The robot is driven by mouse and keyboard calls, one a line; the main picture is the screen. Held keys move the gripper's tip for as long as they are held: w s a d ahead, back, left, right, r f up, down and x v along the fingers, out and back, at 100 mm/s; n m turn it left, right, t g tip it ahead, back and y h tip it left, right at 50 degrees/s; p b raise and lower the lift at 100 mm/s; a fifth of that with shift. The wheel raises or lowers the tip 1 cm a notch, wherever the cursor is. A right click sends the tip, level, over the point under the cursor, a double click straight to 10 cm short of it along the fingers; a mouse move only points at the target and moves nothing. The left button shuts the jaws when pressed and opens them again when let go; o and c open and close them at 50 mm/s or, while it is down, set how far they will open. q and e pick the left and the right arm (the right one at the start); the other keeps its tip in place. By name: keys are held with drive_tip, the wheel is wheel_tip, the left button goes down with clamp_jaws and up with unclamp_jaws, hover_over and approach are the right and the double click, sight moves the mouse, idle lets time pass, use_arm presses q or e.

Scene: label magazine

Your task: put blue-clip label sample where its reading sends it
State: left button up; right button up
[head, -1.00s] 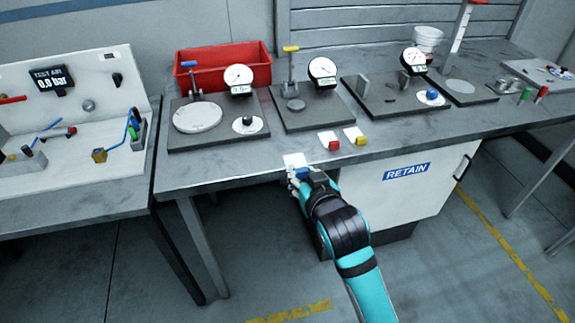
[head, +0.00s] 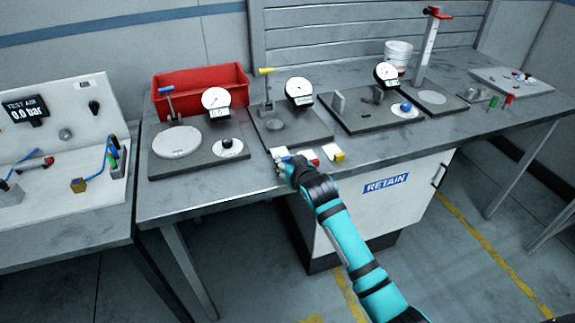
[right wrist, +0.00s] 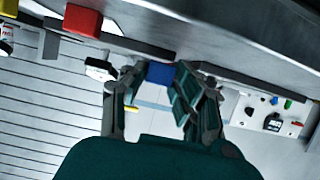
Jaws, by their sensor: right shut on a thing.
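My right gripper (head: 285,165) is shut on the blue-clip label sample. The sample's white label (head: 280,152) shows past the fingertips, near the table's front edge. In the right wrist view its blue clip (right wrist: 160,73) sits between the fingers of the right gripper (right wrist: 160,88). The sample appears held above the tabletop; its reading cannot be made out. A red-clip sample (head: 313,157) lies just right of the gripper, and a yellow-clip sample (head: 339,156) lies beyond it. A white cabinet marked RETAIN (head: 386,184) stands under the table. My left gripper is not in view.
A red bin (head: 200,88) stands at the back left. Several dial-gauge stations line the grey table (head: 210,190), with a tall column stand (head: 427,48) and white tub (head: 398,56) farther right. A test-air panel (head: 25,112) stands left, beyond a gap.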

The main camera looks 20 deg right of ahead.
drive_tip(key=shift+f, duration=0.75)
